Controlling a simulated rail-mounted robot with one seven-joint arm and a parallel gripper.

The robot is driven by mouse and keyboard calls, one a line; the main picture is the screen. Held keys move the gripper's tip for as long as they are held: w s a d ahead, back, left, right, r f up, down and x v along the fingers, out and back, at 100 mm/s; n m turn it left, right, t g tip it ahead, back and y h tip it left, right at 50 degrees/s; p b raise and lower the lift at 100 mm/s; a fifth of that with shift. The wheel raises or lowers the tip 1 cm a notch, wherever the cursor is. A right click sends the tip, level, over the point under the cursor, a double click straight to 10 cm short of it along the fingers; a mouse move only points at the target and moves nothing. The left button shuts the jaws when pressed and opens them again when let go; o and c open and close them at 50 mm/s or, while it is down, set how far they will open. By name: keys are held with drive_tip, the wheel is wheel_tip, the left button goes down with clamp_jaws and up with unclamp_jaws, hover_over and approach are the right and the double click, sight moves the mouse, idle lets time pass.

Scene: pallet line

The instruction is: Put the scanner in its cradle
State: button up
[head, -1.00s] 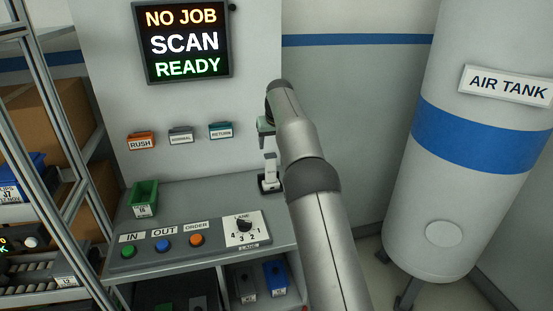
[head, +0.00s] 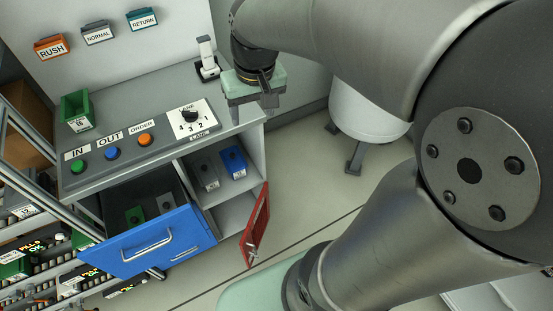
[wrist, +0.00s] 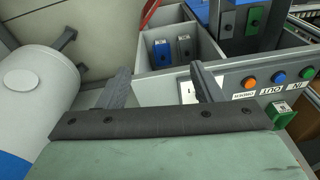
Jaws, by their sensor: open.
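A small white upright device, which looks like the scanner (head: 206,48), stands at the back right of the desk. Its foot is in a black and white holder that looks like the cradle (head: 208,70); I cannot tell exactly where one ends and the other begins. My gripper (head: 253,110) has a pale green body and hangs to the right and in front of them, apart from both, over the desk's right edge. In the wrist view my gripper (wrist: 160,72) has its two fingers wide apart with nothing between them. The scanner does not show in that view.
The desk (head: 150,92) carries a green bin (head: 76,110), buttons and a lane dial (head: 188,116). A blue drawer (head: 150,245) stands open below, and a red door (head: 257,225) hangs open beside it. The air tank (head: 370,105) stands behind right.

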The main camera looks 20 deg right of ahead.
drive_tip(key=s+f, duration=0.6)
drive_tip(key=s, duration=0.6)
drive_tip(key=shift+s+g, duration=0.2)
drive_tip(key=shift+g, duration=0.1)
